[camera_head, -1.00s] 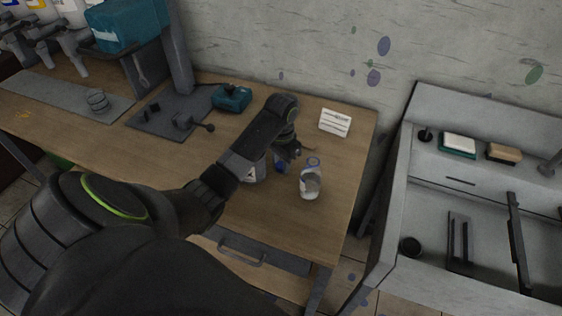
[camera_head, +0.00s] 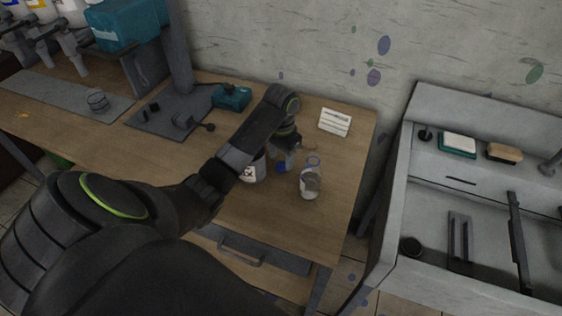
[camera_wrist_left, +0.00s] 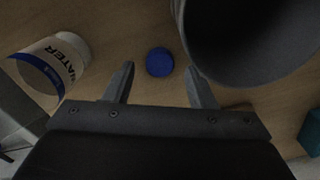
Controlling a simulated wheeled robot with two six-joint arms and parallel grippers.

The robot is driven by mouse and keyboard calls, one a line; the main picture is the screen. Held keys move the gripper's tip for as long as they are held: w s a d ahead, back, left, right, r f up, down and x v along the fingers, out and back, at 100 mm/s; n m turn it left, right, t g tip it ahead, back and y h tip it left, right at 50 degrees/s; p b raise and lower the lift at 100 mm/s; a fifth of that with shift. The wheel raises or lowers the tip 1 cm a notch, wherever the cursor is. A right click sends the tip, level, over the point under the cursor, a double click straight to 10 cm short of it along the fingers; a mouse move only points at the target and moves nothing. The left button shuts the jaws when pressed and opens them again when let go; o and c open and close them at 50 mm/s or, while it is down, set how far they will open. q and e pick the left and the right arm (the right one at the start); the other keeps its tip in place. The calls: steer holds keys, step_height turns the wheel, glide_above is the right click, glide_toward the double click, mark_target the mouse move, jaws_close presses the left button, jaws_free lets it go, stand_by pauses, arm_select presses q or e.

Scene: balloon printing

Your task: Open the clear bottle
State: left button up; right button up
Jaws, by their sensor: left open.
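The clear bottle (camera_head: 310,183) stands upright near the right end of the wooden table, with a blue ring at its top. In the left wrist view the bottle (camera_wrist_left: 48,62) is at the left, with a white and blue label reading "WATER". A round blue cap (camera_wrist_left: 159,62) lies on the table apart from the bottle; it also shows in the head view (camera_head: 282,168). My left gripper (camera_wrist_left: 160,78) is open and empty, with the cap just beyond and between its fingertips. In the head view my left gripper (camera_head: 285,157) is left of the bottle. My right gripper is not in view.
A grey can (camera_head: 252,171) stands close to the left gripper, partly hidden by my arm; its dark opening fills the wrist view's top right. A white card (camera_head: 335,122) and a teal device (camera_head: 231,97) are behind. A sink unit (camera_head: 400,190) stands right, beyond a gap.

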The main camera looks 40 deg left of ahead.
mark_target(281, 165)
arm_select(q)
step_height(281, 165, up, 10)
steer(key=p, duration=0.7)
steer(key=shift+f, duration=0.15)
steer(key=shift+s+f, duration=0.1)
steer(key=shift+f, duration=0.05)
